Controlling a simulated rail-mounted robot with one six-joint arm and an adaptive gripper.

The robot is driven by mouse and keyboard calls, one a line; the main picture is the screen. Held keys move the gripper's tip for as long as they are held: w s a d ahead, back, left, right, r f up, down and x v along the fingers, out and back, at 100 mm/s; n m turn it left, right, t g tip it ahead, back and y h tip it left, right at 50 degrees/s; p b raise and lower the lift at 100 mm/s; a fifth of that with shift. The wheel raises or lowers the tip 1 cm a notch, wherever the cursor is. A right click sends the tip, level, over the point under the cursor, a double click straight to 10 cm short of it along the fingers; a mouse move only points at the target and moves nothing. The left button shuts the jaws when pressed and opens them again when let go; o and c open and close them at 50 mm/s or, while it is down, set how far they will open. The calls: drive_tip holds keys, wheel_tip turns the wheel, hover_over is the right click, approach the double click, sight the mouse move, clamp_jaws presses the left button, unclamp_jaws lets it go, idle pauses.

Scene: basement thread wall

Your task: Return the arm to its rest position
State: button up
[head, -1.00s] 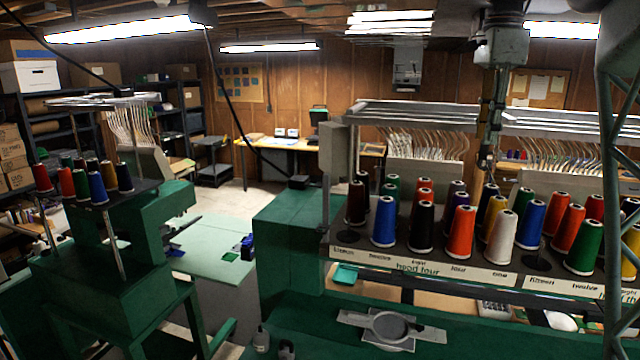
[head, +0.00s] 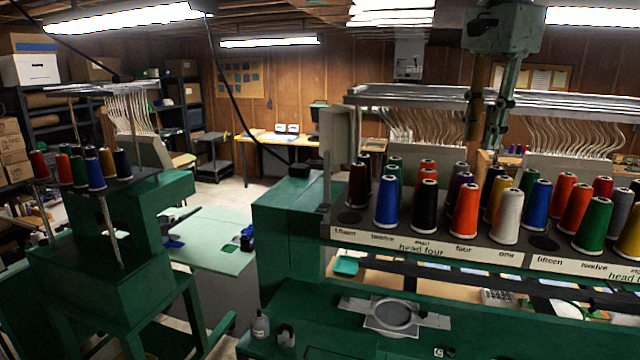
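My arm (head: 506,85) hangs from above at the upper right, in front of the metal thread rail. It is folded, with its links close together and pointing down. The low end of the arm, where my gripper (head: 490,143) would be, is small and dark above the rows of thread cones. The fingers cannot be made out, and no cone is seen held there.
Thread cones, such as a white cone (head: 508,214) and an orange cone (head: 464,211), stand on the labelled rack (head: 430,247) below the arm. The metal rail (head: 400,92) runs behind. Another green machine (head: 90,265) stands at left.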

drive_tip(key=s+a+f+n+t+b, duration=0.1)
drive_tip(key=s+a+f+n+b, duration=0.3)
drive_tip(key=s+f, duration=0.7)
drive_tip(key=s+a+f+n+b, duration=0.4)
drive_tip(key=s+f, duration=0.7)
drive_tip(key=s, duration=0.4)
drive_tip(key=s+a+f+n+t+b, duration=0.1)
drive_tip(key=s+a+f+n+b, duration=0.3)
drive_tip(key=s+f, duration=0.7)
drive_tip(key=s+n+b, duration=0.2)
drive_tip(key=s, duration=0.1)
drive_tip(key=shift+a+f+t, duration=0.2)
drive_tip(key=shift+f+t, duration=0.1)
drive_tip(key=shift+f, duration=0.05)
drive_tip(key=shift+d, duration=0.1)
